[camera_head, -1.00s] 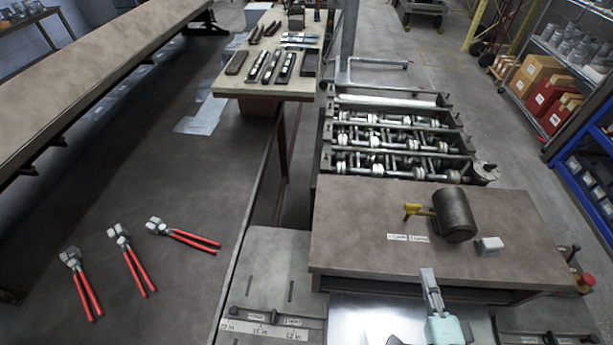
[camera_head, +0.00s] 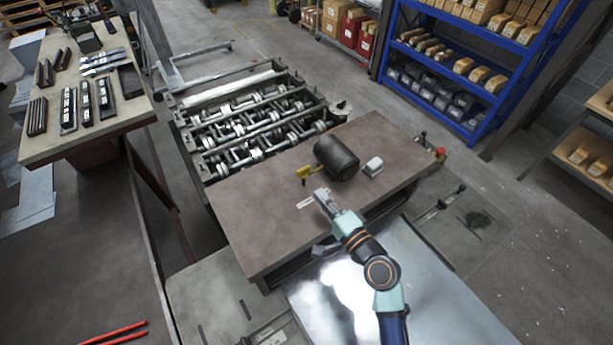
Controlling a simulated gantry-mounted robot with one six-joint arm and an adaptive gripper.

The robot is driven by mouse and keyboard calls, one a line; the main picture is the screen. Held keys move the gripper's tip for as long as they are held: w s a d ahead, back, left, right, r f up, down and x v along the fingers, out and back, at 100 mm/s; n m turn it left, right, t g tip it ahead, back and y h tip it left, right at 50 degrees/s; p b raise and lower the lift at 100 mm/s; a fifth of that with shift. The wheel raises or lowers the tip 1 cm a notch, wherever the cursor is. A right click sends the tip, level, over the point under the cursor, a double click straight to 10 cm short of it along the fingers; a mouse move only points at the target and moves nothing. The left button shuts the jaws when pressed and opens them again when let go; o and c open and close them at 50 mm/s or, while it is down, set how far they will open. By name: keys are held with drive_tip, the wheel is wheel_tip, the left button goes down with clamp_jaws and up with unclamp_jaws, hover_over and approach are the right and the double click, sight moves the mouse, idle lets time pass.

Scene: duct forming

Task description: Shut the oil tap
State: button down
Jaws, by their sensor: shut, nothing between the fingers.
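The oil tap (camera_head: 304,173) has a yellow handle and sticks out to the left of a dark cylindrical tank (camera_head: 337,157). The tank lies on the brown top (camera_head: 265,219) of the forming machine. White label strips (camera_head: 311,199) lie on the top just in front of the tap; their text is too small to read. My gripper (camera_head: 322,194) is shut and empty. In the picture it is just below the tap and tank, near the labels, apart from the tap. Its height above the top is hard to tell.
A small pale box (camera_head: 373,166) sits right of the tank. Open rollers (camera_head: 255,125) lie behind the top. A red button (camera_head: 440,152) is at the right. A tool table (camera_head: 100,125) stands at left, blue shelving (camera_head: 480,70) at back right.

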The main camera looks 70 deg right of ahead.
sight(301, 173)
drive_tip(key=x, duration=0.7)
drive_tip(key=shift+w+p, duration=0.15)
drive_tip(key=shift+p, duration=0.25)
drive_tip(key=shift+w, duration=0.1)
